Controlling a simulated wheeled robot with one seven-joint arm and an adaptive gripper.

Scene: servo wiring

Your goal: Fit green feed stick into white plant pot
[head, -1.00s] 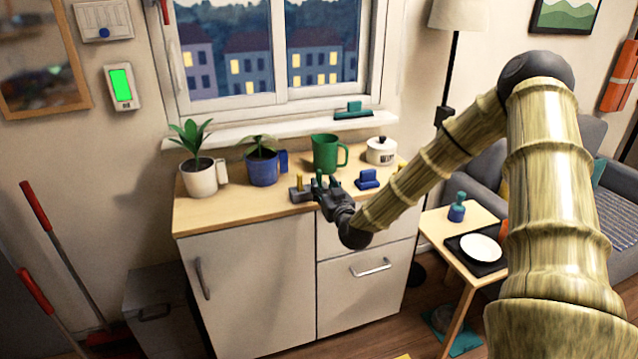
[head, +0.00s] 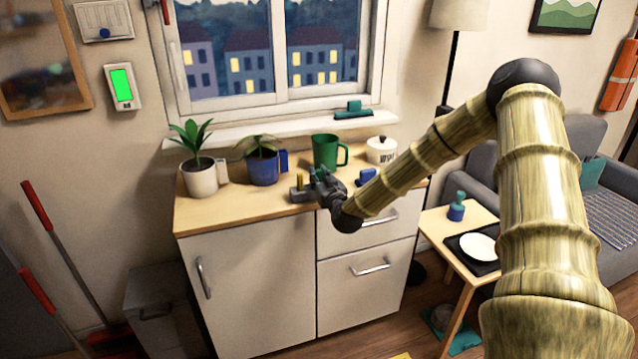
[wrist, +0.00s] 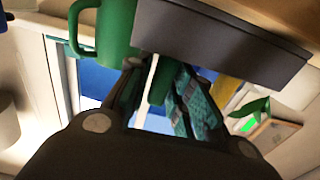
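The white plant pot (head: 200,183) stands upright at the left end of the cabinet top, with a leafy plant in it. My gripper (head: 318,181) is at the grey holder (head: 303,194) near the front edge of the cabinet top. In the wrist view the green feed stick (wrist: 156,84) shows between the fingers of my gripper (wrist: 158,82), beside the grey holder (wrist: 215,42). The fingers are apart, with a narrow gap at the stick's left side. The stick's lower end is hidden. In the head view my gripper mostly hides the stick.
A blue pot (head: 263,169) with a drooping plant stands between the white pot and the green mug (head: 326,151). A yellow stick (head: 299,181) stands in the holder. A white lidded jar (head: 381,150) and a blue object (head: 367,177) are at the right. Bare wood lies along the front left.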

